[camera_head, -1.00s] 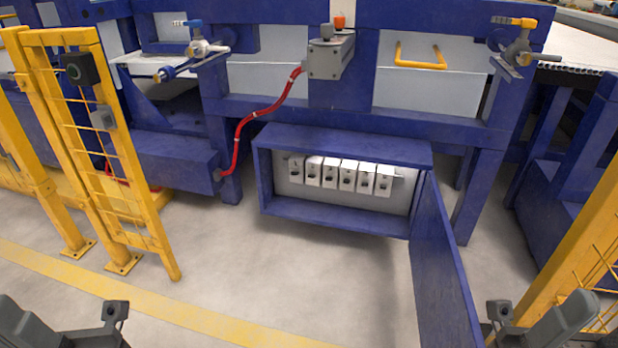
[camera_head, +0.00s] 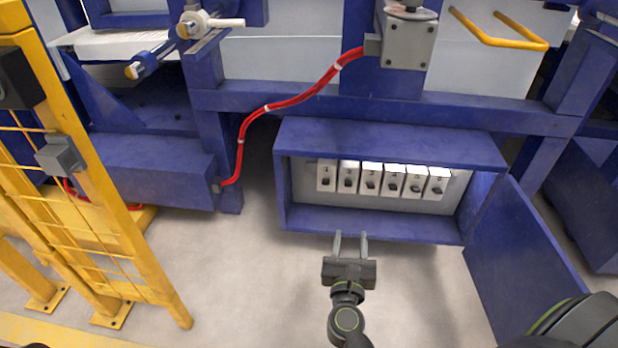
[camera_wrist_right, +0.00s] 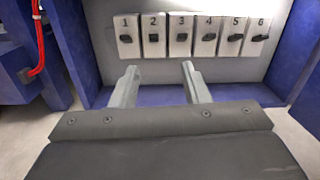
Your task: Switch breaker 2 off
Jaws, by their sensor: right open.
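Breaker 2 (camera_wrist_right: 154,36) is a white block with a dark toggle, second from the left in a row of numbered breakers in the right wrist view. In the head view breaker 2 (camera_head: 348,178) sits inside the open blue box. My right gripper (camera_head: 351,236) is open and empty, in front of the box's lower edge. In the right wrist view its two fingers (camera_wrist_right: 158,72) point at the row, below breakers 1 to 3, apart from them. I cannot tell how far the fingertips are from the panel. My left gripper is not in view.
The blue box (camera_head: 390,138) has side walls and a lower lip around the breakers. Its door (camera_head: 525,265) hangs open at the right, beside my right arm. A red cable (camera_head: 290,104) runs left of the box. A yellow fence (camera_head: 110,225) stands at the left.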

